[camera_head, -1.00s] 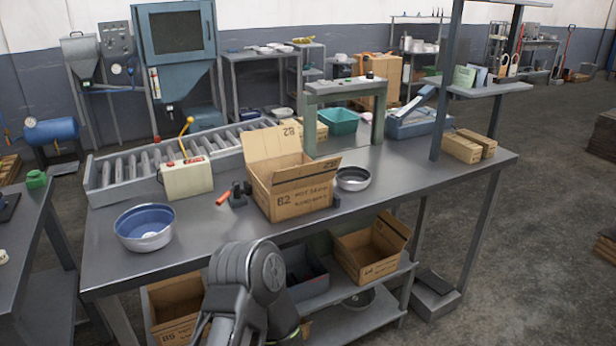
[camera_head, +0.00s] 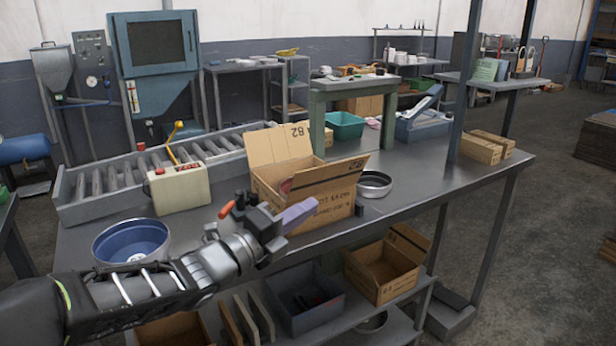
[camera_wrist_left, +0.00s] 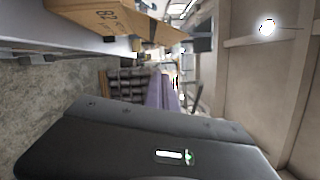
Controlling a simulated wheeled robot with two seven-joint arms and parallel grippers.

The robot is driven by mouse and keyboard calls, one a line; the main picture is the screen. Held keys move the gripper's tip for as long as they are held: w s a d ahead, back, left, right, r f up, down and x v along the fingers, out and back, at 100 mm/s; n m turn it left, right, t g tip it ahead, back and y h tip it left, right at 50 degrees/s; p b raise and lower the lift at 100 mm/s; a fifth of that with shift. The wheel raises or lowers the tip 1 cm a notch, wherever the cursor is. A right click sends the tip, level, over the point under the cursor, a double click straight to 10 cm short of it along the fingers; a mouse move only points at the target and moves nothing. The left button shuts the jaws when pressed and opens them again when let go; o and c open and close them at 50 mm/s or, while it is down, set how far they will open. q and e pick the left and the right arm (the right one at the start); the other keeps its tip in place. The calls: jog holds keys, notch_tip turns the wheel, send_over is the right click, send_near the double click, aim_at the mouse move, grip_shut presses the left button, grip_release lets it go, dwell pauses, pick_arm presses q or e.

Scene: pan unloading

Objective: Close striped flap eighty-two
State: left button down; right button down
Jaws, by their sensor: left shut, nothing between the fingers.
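An open cardboard box (camera_head: 318,208) marked 82 stands on the grey workbench. Its back flap (camera_head: 275,147), also marked 82, stands up and leans back. A front flap (camera_head: 325,174) slants outward over the near wall. Something reddish shows inside. My left gripper (camera_head: 303,213) is shut and empty, its purple fingers pointing right in front of the box's near wall; I cannot tell whether they touch it. In the left wrist view the fingers (camera_wrist_left: 163,94) are together, and the box (camera_wrist_left: 112,20) is at upper left. My right gripper is out of view.
A blue-lined bowl (camera_head: 130,241) and a beige case (camera_head: 180,189) stand left of the box. A dark round pan (camera_head: 374,184) is right of it. A green frame (camera_head: 318,120) stands behind. Another open box (camera_head: 385,272) is on the shelf below.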

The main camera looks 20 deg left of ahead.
aim_at(334, 174)
pick_arm(q)
jog(key=shift+s+d+r+m, duration=0.2)
jog(key=shift+d+m, duration=0.3)
jog(key=shift+m, duration=0.7)
jog(key=shift+w+d, duration=0.1)
jog(key=shift+w, duration=0.05)
jog(key=w+r+p, duration=0.1)
jog(key=w, duration=0.2)
jog(key=w+d+p, duration=0.1)
jog(key=w, duration=0.3)
jog(key=w+r+p, duration=0.1)
jog(key=w, duration=0.3)
jog(key=shift+d+r, duration=0.3)
jog(key=shift+r, duration=0.05)
